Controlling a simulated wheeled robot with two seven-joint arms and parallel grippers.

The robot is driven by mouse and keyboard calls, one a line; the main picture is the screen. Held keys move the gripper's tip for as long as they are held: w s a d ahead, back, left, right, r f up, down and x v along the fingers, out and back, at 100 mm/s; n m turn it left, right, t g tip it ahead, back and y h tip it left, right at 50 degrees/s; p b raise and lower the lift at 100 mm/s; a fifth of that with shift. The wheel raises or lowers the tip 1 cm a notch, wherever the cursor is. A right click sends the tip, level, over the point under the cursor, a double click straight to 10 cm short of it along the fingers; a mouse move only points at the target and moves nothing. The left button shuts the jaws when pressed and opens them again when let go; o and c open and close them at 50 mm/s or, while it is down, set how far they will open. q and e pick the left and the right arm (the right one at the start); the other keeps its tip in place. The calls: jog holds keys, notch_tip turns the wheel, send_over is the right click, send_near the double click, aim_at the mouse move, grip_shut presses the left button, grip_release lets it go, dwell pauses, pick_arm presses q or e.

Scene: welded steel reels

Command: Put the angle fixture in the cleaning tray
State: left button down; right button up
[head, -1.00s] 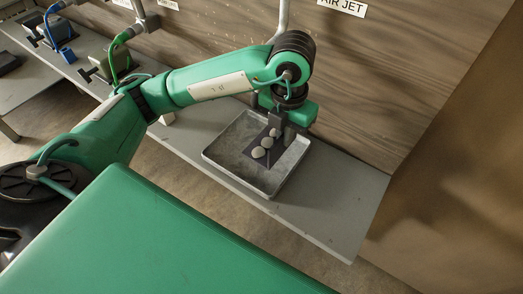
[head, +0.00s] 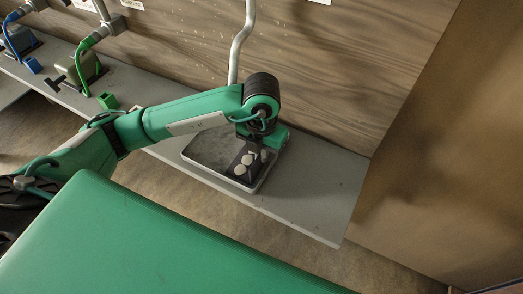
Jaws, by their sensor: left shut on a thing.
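The angle fixture (head: 237,162) is a dark piece with pale round discs on it. My left gripper (head: 262,156) is shut on it, pointing down at the end of the green arm. The fixture is over the right part of the cleaning tray (head: 213,179), a shallow grey metal tray with a raised rim. I cannot tell whether the fixture touches the tray floor. The arm and gripper hide the tray's back right part. My right gripper is not in view.
The tray stands on a long grey bench (head: 320,205) against a wood-grain wall (head: 345,75). A bent grey pipe (head: 239,45) comes down behind the tray. Devices with a green hose (head: 82,62) and a blue hose (head: 12,35) stand left. The bench right of the tray is clear.

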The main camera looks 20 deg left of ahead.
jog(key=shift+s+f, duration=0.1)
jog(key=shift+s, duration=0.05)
